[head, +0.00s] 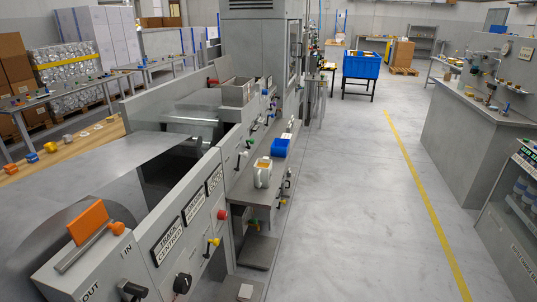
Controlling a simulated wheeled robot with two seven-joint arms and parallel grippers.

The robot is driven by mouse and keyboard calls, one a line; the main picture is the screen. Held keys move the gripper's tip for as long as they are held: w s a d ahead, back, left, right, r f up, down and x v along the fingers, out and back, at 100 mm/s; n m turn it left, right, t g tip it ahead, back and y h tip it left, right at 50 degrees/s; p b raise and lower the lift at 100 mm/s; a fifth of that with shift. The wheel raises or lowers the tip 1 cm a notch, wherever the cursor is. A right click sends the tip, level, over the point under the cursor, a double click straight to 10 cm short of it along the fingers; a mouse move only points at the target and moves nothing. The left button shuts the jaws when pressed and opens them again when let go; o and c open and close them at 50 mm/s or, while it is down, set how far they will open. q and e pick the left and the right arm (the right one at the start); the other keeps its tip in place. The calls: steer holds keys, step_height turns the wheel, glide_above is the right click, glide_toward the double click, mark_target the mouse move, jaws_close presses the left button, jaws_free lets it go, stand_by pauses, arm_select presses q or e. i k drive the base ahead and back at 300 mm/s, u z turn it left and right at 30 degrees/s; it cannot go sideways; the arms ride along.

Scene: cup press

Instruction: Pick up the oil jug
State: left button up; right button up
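A white jug with a yellow-orange top (263,174), which looks like the oil jug, stands upright on a narrow grey shelf (250,196) along the side of the grey press machine. It is near the middle of the head view. Its handle side is too small to make out. Neither of my grippers shows in the head view.
A blue bin (280,147) sits just behind the jug. The machine front (185,225) has knobs and a red button (222,214). An orange block (88,222) is at the near left. The floor right of the machine (345,215) is clear up to a grey counter (470,140).

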mark_target(263, 167)
steer(key=z, duration=0.9)
steer(key=i, duration=3.35)
steer(key=u, duration=1.2)
